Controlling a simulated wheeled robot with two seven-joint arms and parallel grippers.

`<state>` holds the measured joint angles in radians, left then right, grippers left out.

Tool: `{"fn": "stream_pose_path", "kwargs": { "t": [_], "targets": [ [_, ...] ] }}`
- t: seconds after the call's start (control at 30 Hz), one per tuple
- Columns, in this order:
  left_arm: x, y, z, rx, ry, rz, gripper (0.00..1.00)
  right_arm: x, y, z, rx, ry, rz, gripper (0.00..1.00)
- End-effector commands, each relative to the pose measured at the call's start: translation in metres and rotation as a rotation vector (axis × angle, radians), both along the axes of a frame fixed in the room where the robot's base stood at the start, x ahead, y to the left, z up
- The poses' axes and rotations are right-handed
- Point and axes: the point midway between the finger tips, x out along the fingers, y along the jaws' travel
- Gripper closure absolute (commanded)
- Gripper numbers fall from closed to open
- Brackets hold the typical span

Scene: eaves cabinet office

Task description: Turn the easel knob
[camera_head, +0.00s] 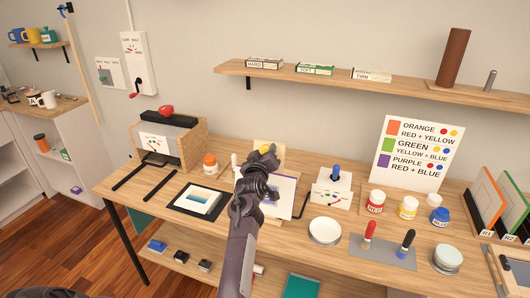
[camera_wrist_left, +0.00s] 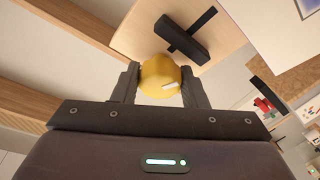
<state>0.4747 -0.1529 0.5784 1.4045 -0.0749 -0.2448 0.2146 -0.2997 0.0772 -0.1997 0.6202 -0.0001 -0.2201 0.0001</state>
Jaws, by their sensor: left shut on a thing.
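The yellow easel knob (camera_head: 268,149) sits at the top of the easel, in front of a pale wooden piece (camera_head: 277,147). My left gripper (camera_head: 262,158) reaches up over the middle of the table and is shut on the knob. In the left wrist view the round yellow knob (camera_wrist_left: 158,72) lies between the two dark fingers, with a small pale mark on its side. Behind it are a wooden board and a dark bar (camera_wrist_left: 188,38). My left arm hides much of the easel and its white sheet (camera_head: 282,190). My right gripper is not in view.
Paint jars (camera_head: 376,201) and a white dish (camera_head: 324,231) are farther right. A shelf (camera_head: 350,81) runs above.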

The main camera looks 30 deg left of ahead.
Motion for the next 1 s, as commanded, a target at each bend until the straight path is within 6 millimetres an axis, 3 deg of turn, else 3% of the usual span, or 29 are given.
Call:
{"fn": "stream_pose_path", "kwargs": {
  "t": [0.5,1.0],
  "targets": [
    [0.0004,-0.0010,0.0001,-0.323,-0.075,0.089,0.83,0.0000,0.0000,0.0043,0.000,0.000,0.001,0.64],
    [0.0005,-0.0025,-0.0031,-0.385,-0.083,0.102,0.83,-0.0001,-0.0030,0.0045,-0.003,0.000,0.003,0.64]
  ]
}}
